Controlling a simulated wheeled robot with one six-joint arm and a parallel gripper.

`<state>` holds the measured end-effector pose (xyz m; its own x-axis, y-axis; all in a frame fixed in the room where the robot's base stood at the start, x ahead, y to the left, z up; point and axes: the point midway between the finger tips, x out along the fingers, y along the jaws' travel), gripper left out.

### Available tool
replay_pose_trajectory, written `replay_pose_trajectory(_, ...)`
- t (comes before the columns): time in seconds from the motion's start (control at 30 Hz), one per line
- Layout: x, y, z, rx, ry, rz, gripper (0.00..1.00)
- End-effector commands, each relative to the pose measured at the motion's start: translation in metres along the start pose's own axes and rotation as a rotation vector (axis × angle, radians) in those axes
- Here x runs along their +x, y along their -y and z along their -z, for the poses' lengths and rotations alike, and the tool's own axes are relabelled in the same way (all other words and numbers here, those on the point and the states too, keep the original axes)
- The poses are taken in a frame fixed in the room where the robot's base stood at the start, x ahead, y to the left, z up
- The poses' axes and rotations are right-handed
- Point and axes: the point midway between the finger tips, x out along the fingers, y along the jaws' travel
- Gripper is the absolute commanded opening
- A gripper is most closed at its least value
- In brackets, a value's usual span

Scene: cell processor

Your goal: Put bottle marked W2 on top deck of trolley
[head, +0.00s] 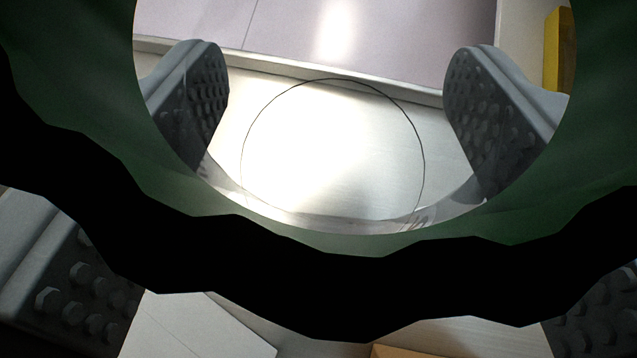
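A bottle fills the near view, seen from its top end. Its dark green, black-edged ring (350,243) is very close to the camera. Through the opening I see a clear wall strip and a thin circular outline. Small marks on the strip are too small to read, so I cannot confirm W2. My gripper (335,112) has its grey knobbed fingers on both sides of the bottle, seemingly against it. Below is a bright silvery surface with a raised far edge (400,92), perhaps the trolley deck. I cannot tell whether the bottle touches it.
Beyond the raised edge lies a smooth pale purple-grey surface (400,40). A yellow piece (560,50) stands at the upper right. A white flat-sided object (195,328) and a sliver of orange (440,351) show at the bottom. The ring hides much of the surroundings.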

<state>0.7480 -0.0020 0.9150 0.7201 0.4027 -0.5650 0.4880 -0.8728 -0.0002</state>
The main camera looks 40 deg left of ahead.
Motion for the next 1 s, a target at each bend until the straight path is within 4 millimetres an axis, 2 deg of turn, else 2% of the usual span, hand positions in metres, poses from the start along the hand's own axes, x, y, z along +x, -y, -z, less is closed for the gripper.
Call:
replay_pose_trajectory(0.5, 0.029, 0.000, -0.043, 0.001, 0.000, 0.000, 0.17)
replay_pose_trajectory(0.9, 0.032, 0.000, -0.046, 0.000, 0.000, 0.000, 0.17)
replay_pose_trajectory(0.93, 0.032, 0.000, -0.046, 0.000, 0.000, 0.000, 0.60)
replay_pose_trajectory(1.0, 0.032, 0.000, -0.046, 0.000, 0.000, 0.000, 0.74)
